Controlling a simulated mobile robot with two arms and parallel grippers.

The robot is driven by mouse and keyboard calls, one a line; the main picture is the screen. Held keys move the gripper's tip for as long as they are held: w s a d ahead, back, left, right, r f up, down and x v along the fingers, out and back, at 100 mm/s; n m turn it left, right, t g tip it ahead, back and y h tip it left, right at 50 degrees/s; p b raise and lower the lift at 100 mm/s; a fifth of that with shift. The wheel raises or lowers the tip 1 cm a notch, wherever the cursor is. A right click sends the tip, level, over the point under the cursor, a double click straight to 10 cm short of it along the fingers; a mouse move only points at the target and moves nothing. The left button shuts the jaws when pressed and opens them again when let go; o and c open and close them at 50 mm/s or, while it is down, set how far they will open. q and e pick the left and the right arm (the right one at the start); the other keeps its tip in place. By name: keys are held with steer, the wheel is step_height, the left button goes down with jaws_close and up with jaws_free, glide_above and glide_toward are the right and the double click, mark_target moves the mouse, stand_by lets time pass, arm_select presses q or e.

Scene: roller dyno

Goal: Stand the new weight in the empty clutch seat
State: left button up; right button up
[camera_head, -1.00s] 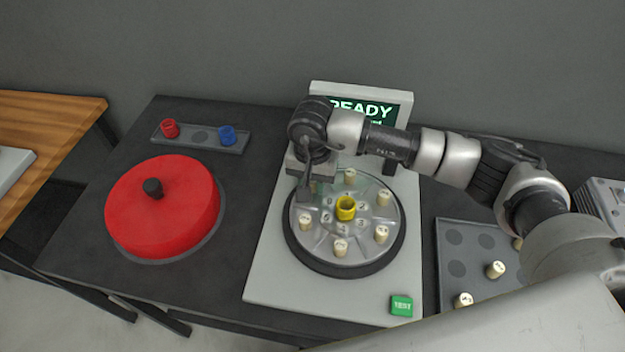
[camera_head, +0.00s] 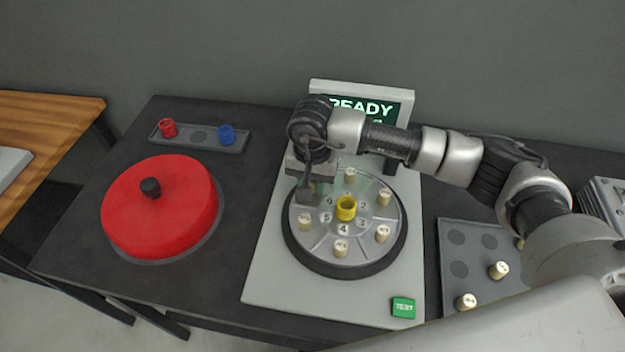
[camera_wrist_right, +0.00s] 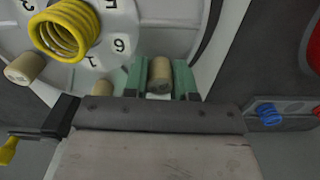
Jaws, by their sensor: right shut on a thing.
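The clutch disc (camera_head: 322,238) is a round metal plate with numbered seats, a yellow spring (camera_head: 346,208) at its centre and several cream weights around it, such as one at the front (camera_head: 340,248). My right gripper (camera_head: 309,193) is over the disc's upper left edge. In the right wrist view its green fingers (camera_wrist_right: 160,80) are shut on a cream weight (camera_wrist_right: 160,73), seen near the disc's rim between seat marks 6 and 1. The gripper hides the seat below, so I cannot tell whether the weight touches it. My left gripper is out of view.
A grey tray (camera_head: 459,292) with loose weights lies at the right. A green TEST button (camera_head: 403,307) is at the front of the base plate. A screen (camera_head: 375,107) reads READY. A red drum (camera_head: 160,215) and a tray with red and blue springs (camera_head: 227,135) stand left.

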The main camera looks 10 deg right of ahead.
steer(key=shift+f, duration=0.25)
steer(key=o, duration=1)
steer(key=shift+o, duration=0.2)
steer(key=o, duration=0.3)
steer(key=shift+r+p, duration=1)
steer(key=shift+r, duration=2.55)
steer(key=shift+f, duration=0.1)
